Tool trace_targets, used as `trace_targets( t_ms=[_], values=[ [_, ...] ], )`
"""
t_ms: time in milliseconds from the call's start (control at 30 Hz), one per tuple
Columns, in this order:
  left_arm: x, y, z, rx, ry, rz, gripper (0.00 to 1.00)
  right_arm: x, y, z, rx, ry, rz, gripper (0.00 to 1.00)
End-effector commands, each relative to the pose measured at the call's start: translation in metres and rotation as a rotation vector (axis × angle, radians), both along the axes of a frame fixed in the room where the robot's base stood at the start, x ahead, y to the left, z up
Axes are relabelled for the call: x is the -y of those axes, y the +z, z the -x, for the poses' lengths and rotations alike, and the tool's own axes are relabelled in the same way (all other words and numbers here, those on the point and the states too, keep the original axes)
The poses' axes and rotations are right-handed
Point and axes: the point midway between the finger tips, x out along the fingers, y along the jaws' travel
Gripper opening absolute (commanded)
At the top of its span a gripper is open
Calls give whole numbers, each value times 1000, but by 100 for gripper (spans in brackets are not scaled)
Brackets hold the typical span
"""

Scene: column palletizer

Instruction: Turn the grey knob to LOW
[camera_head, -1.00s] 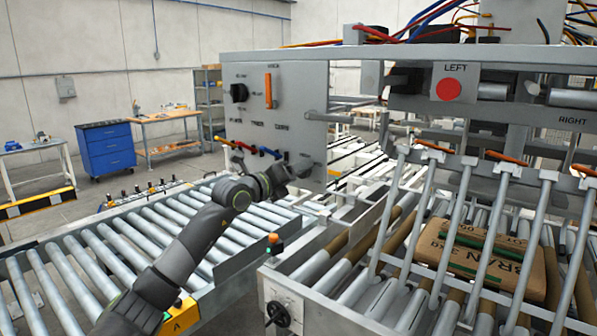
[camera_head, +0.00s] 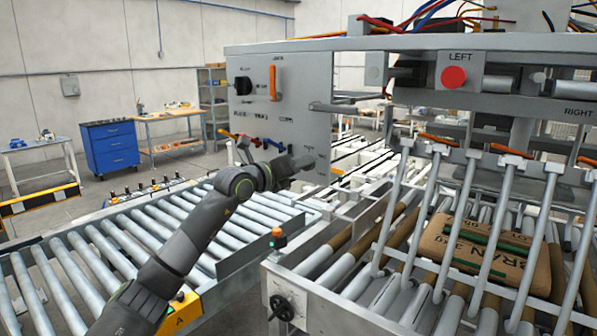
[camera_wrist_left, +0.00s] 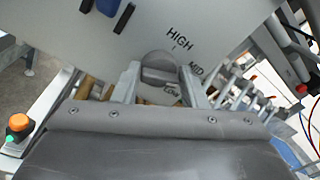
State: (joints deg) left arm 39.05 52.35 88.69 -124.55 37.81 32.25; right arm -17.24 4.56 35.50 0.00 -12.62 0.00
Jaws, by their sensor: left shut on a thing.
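The grey knob (camera_wrist_left: 160,68) sits on the light grey panel (camera_wrist_left: 75,25) in the left wrist view. HIGH is printed above it, MID to its right and LOW at its lower right. Which mark the knob points at is not clear. My left gripper (camera_wrist_left: 160,88) has one finger on each side of the knob and is shut on it. In the head view my left gripper (camera_head: 303,162) is at the lower right part of the panel (camera_head: 300,100), and hides the knob there. My right gripper is not in view.
The panel also carries a black knob (camera_head: 243,86), an orange handle (camera_head: 273,82) and a row of small levers. A roller conveyor (camera_head: 100,255) runs below my left arm. A barred frame on the right stands over a brown sack (camera_head: 470,250).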

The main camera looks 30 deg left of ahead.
Motion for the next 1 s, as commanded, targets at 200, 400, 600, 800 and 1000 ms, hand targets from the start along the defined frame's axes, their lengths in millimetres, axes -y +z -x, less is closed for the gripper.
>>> trace_targets(
  t_ms=[200,400,600,800,1000],
  values=[
    [0,-4,0,19,1,-191,16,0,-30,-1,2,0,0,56],
    [1,-2,0,35,2,-383,16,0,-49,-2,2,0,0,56],
    [1,0,0,49,3,-563,16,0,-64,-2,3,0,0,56],
    [2,2,0,60,3,-717,16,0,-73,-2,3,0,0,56],
    [2,3,0,69,4,-825,16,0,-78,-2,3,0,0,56]
  ],
)
